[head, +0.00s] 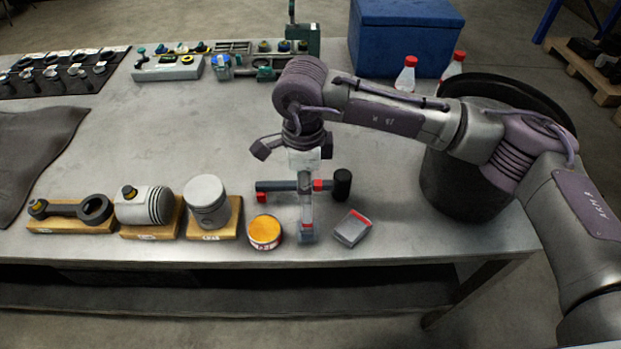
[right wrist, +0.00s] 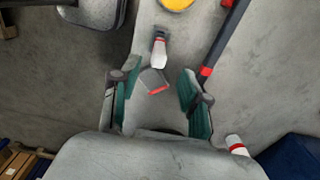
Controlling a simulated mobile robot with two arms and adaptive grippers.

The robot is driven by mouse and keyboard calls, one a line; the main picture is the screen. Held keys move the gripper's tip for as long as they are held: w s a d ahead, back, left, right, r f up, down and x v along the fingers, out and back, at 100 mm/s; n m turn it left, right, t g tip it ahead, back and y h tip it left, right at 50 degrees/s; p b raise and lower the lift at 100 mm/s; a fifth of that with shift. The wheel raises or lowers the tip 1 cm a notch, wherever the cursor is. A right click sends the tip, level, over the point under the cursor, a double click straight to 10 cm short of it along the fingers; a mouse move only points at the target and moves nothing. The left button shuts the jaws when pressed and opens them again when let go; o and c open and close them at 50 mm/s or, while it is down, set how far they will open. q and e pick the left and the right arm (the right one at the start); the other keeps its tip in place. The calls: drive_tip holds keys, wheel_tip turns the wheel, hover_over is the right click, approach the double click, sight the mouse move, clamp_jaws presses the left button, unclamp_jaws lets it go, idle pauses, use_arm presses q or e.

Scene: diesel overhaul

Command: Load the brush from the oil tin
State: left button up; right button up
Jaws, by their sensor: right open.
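The oil tin (head: 265,232), round with an orange-yellow top and a red label, stands near the table's front edge; part of its top shows in the right wrist view (right wrist: 176,3). Right of it lies a slim pale tool (head: 307,234) with red parts, which looks like the brush; it also shows in the right wrist view (right wrist: 160,48). My right gripper (head: 296,153) is open and empty above the table, pointing down behind the tool. In the right wrist view its green-padded fingers (right wrist: 160,103) are apart, touching nothing. My left gripper is out of view.
A dark bar (head: 270,186) with red bands lies below my gripper. A grey box (head: 352,230) with a red edge lies right of the tool. A piston (head: 207,200) and other parts stand on wooden blocks left. A black bin (head: 450,190) stands right. The table's middle-left is clear.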

sight(307, 207)
drive_tip(key=shift+f, duration=0.55)
wheel_tip(307, 207, down, 6)
drive_tip(key=b, duration=0.4)
drive_tip(key=shift+d, duration=0.15)
drive_tip(key=shift+f+b, duration=0.5)
drive_tip(key=shift+b, duration=0.3)
drive_tip(key=shift+c, duration=0.5)
clamp_jaws()
drive_tip(key=shift+r, duration=0.1)
drive_tip(key=shift+r+p, duration=0.9)
drive_tip(key=shift+r, duration=2.35)
